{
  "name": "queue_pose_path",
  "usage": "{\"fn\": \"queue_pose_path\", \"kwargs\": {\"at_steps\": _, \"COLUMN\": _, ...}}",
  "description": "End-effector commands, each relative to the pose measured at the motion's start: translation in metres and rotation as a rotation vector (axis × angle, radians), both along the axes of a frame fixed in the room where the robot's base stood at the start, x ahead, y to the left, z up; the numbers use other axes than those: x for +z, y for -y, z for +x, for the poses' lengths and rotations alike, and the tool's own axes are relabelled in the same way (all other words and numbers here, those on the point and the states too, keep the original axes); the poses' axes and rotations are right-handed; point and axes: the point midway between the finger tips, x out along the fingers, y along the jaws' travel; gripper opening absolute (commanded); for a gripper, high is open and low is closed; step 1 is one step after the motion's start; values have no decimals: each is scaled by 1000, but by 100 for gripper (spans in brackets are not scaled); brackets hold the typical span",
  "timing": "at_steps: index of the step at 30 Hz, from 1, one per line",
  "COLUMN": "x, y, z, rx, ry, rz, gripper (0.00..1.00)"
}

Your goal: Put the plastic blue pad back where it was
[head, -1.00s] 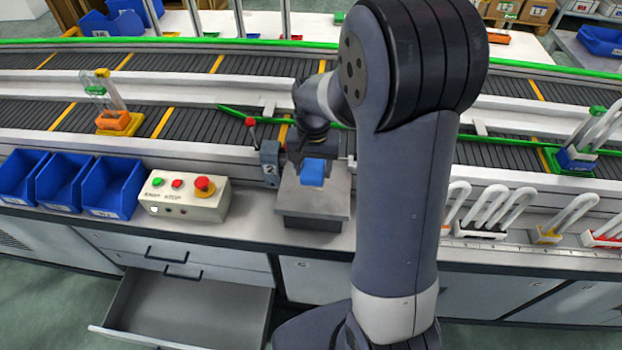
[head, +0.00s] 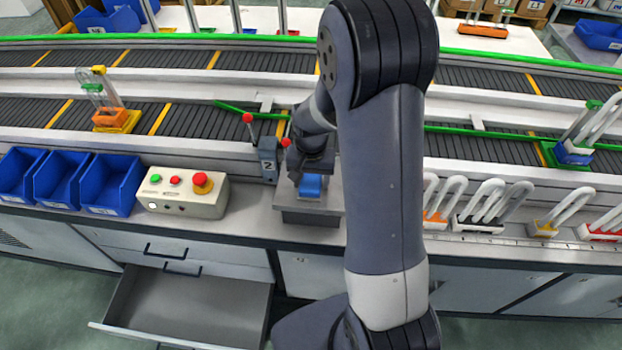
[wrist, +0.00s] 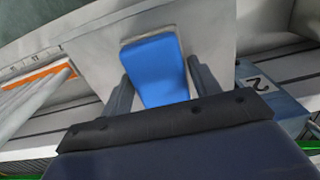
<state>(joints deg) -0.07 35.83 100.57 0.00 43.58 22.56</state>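The blue plastic pad (head: 310,186) is at the grey block with a flat metal top (head: 325,209), on the bench in front of the conveyor. In the wrist view the pad (wrist: 155,70) lies between the two fingers of my gripper (wrist: 157,82), with a thin pale edge at its far end. The fingers flank its sides closely and appear shut on it. My gripper (head: 310,170) points down over the block in the head view. I cannot tell whether the pad touches the metal top.
A post marked 2 (head: 268,160) and red-knobbed levers stand close behind the block. A control box (head: 185,193) with buttons and blue bins (head: 110,185) are to the left. An open, empty drawer (head: 185,310) juts out below. Padlock-like pieces (head: 480,208) stand to the right.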

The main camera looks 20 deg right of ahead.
Motion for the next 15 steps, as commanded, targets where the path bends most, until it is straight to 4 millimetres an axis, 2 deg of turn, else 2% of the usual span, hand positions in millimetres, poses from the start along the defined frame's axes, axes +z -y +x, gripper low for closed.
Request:
{"fn": "queue_pose_path", "kwargs": {"at_steps": 1, "x": 0, "y": 0, "z": 0, "rx": 0, "ry": 0, "rz": 0, "gripper": 63}}
{"fn": "queue_pose_path", "kwargs": {"at_steps": 6, "x": 1, "y": 0, "z": 0, "rx": 0, "ry": 0, "rz": 0, "gripper": 76}}
{"fn": "queue_pose_path", "kwargs": {"at_steps": 15, "x": 4, "y": 0, "z": 0, "rx": 0, "ry": 0, "rz": 0, "gripper": 76}}
